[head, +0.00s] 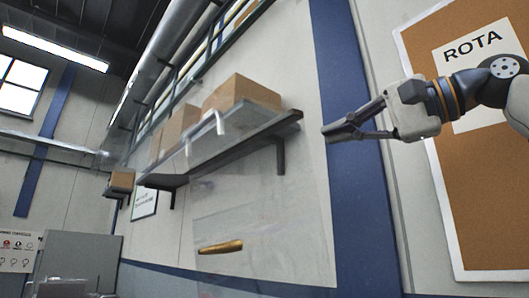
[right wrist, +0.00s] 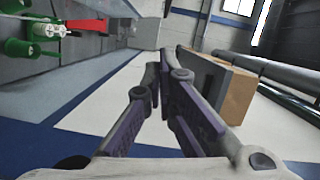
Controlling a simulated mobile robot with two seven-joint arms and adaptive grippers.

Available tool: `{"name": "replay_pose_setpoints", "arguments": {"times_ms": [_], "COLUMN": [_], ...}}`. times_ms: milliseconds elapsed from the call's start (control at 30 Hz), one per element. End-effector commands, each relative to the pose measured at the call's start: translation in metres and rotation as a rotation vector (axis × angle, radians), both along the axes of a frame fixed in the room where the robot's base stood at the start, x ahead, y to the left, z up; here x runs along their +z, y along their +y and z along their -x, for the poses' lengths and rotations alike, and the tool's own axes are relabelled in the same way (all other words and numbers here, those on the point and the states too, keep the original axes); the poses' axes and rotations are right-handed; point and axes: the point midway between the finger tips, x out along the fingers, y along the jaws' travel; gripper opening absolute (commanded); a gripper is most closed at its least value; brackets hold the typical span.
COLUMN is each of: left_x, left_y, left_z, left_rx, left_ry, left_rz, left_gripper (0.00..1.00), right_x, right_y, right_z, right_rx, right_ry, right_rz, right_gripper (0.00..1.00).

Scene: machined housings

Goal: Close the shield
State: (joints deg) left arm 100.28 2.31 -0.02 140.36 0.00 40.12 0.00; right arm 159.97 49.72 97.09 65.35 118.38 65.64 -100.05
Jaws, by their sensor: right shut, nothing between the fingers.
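The shield is a clear, see-through panel (head: 262,215) in the lower middle of the head view, with a brass-coloured handle (head: 220,247) near its lower left. Its outline is faint against the wall, so I cannot tell its full extent or exact angle. My right gripper (head: 326,133) is shut and empty, above and to the right of the handle and well apart from it. The gripper's fingers also show in the right wrist view (right wrist: 160,68), closed on nothing. I cannot make out the shield in the right wrist view. My left gripper is out of view.
A wall shelf (head: 230,138) holds cardboard boxes (head: 240,92) behind the clear panel. A corkboard (head: 485,190) with a ROTA sheet hangs at the right. The right wrist view shows green equipment (right wrist: 45,30) and a red part (right wrist: 88,25) at the upper left.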

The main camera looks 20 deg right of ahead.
Motion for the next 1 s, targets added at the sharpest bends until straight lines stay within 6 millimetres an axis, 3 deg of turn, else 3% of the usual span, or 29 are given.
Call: {"name": "replay_pose_setpoints", "arguments": {"times_ms": [467,700,1000], "left_x": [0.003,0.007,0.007], "left_y": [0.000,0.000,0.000], "left_z": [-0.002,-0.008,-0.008], "left_rx": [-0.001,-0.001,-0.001], "left_ry": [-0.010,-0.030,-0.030], "left_rz": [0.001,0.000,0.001], "left_gripper": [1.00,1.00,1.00], "right_x": [-0.004,-0.008,-0.012], "right_y": [0.058,0.087,0.093], "right_z": [-0.077,-0.063,-0.063], "right_rx": [0.000,-0.001,-0.002], "right_ry": [0.001,-0.006,0.000], "right_rz": [0.003,0.002,0.000], "right_gripper": [0.00,0.00,0.00]}}
